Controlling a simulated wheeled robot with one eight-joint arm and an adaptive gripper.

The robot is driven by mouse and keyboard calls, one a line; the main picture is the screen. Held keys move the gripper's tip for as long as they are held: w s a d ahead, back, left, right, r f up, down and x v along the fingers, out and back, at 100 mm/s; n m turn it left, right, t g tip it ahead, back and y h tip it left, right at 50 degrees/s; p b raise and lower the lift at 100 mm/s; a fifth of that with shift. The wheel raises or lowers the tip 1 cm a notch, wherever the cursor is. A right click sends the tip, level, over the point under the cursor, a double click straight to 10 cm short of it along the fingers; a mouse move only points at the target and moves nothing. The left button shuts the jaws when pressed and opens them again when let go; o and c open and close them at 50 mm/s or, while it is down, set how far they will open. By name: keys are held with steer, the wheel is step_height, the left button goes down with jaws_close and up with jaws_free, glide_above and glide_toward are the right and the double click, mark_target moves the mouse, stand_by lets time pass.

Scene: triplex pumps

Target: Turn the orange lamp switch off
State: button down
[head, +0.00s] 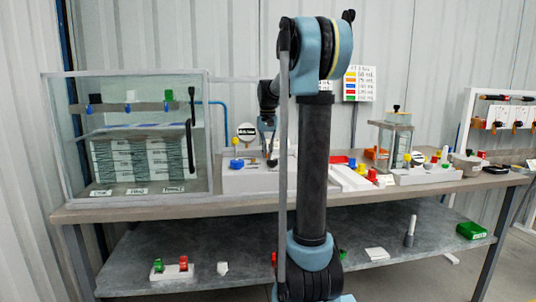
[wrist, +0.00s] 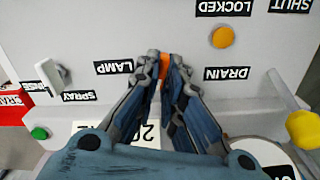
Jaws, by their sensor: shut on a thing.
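The orange lamp switch (wrist: 164,66) shows as a small patch between my fingertips in the wrist view, beside the upside-down LAMP label (wrist: 113,67) on a pale panel. My gripper (wrist: 165,74) is shut on it, one dark finger on each side. The fingers hide most of the switch, so I cannot tell its position. In the head view my gripper (head: 271,160) is small and low over the grey panel box (head: 250,180) on the bench, partly behind my arm.
A round orange knob (wrist: 222,37) sits above the DRAIN label. A white lever (wrist: 49,77) by the SPRAY label, a green button (wrist: 40,133) and a yellow knob (wrist: 303,129) are close around. A glass tank (head: 140,135) stands left on the bench (head: 240,202).

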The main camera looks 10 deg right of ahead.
steer(key=shift+w+n, duration=0.1)
steer(key=shift+n, duration=1.4)
steer(key=c, duration=1.7)
jaws_free()
step_height(320, 180, up, 12)
steer(key=shift+f, duration=0.1)
